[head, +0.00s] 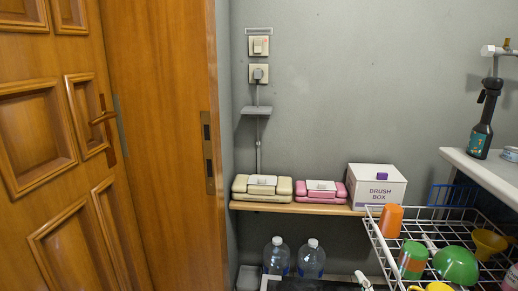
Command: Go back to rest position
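Neither of my grippers can be made out in the head view. The task names no object, and no paper bag shows. A wooden shelf (300,208) on the grey wall holds a beige case (262,189), a pink case (320,192) and a white box marked BRUSH BOX (378,188). A dark and white shape at the bottom edge is cut off, and I cannot tell what it is.
A wooden door (45,150) stands at the left. Two clear bottles (276,258) (311,260) are below the shelf. A white wire rack (376,238) at the right holds an orange cup (391,221) and a green bowl (456,265). A white counter (485,170) holds a dark bottle (482,130).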

